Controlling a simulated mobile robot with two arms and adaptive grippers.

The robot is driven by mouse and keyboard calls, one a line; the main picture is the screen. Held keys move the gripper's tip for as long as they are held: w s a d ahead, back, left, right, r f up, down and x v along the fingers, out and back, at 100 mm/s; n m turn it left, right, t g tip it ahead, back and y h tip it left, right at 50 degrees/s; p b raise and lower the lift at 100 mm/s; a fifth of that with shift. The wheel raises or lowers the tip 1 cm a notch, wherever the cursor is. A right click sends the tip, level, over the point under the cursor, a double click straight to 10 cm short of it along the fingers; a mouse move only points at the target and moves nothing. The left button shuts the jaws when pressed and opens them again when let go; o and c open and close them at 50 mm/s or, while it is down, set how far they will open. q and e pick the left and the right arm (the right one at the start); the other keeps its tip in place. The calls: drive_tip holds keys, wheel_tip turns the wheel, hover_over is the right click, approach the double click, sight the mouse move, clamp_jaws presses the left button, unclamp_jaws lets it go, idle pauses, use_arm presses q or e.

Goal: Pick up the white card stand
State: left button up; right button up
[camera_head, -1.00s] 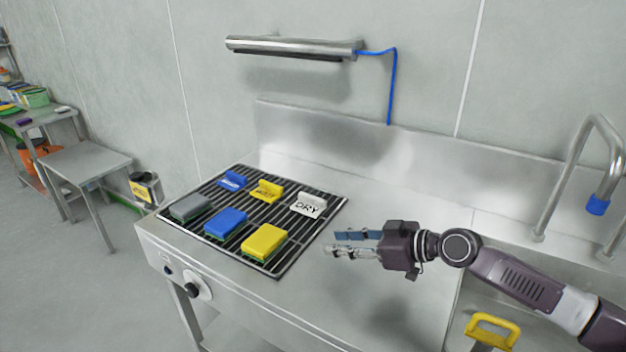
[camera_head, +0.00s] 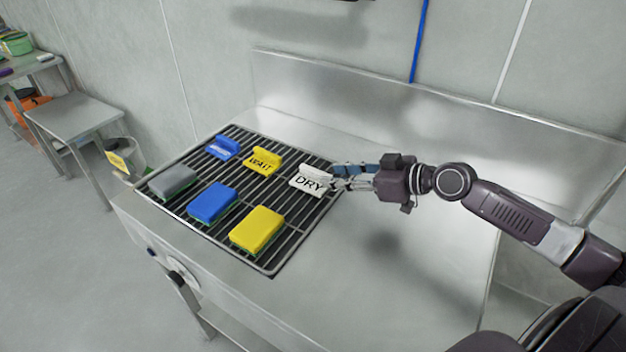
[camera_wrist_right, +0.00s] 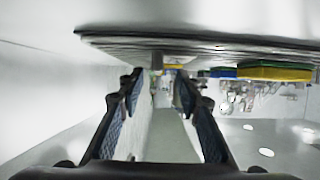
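The white card stand (camera_head: 311,180), marked DRY, sits on the right part of the black wire rack (camera_head: 270,268). My right gripper (camera_head: 336,176) is just right of the stand, with its fingertips at the stand's right end. In the right wrist view the fingers of this gripper (camera_wrist_right: 160,77) are apart. A small grey shape shows between the tips there; I cannot tell if it is the stand. I cannot tell whether the fingers touch the stand. My left gripper is not in view.
On the rack are a blue card stand (camera_head: 222,147), a yellow WAIT stand (camera_head: 263,160), and a grey sponge (camera_head: 173,182), blue sponge (camera_head: 212,202) and yellow sponge (camera_head: 257,230). The steel counter (camera_head: 350,270) right of the rack is bare. A steel backsplash (camera_head: 300,90) rises behind.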

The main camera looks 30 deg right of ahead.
sight(320, 172)
drive_tip(key=shift+w+a, duration=0.2)
drive_tip(key=shift+w, duration=0.3)
drive_tip(key=shift+w+a, duration=0.2)
drive_tip(key=shift+w, duration=0.25)
drive_tip(key=shift+x, duration=1.65)
drive_tip(key=shift+c, duration=0.3)
clamp_jaws()
